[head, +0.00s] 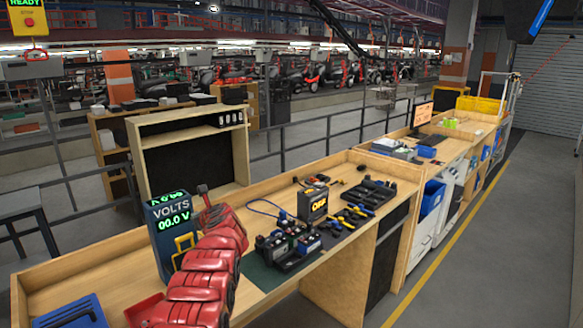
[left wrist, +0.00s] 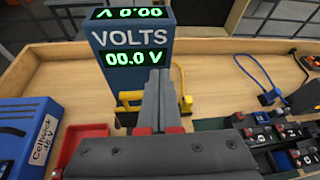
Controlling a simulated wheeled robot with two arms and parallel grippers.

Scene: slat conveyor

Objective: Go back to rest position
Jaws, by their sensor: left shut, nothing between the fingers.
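My left arm is red and reaches up over the bench from the bottom of the head view. Its gripper (head: 203,190) is beside the blue voltmeter (head: 168,240), which reads 00.0 V. In the left wrist view the gripper's grey fingers (left wrist: 160,85) are shut together and empty. They cover part of the voltmeter (left wrist: 128,60); whether they touch it I cannot tell. My right gripper shows in neither view.
The wooden bench (head: 110,258) carries a battery board (head: 290,250), a small dark meter (head: 313,203) and a black tool tray (head: 368,194). A blue case (left wrist: 28,135) and a red tray (left wrist: 82,148) stand at the left. The aisle floor (head: 480,240) is clear at right.

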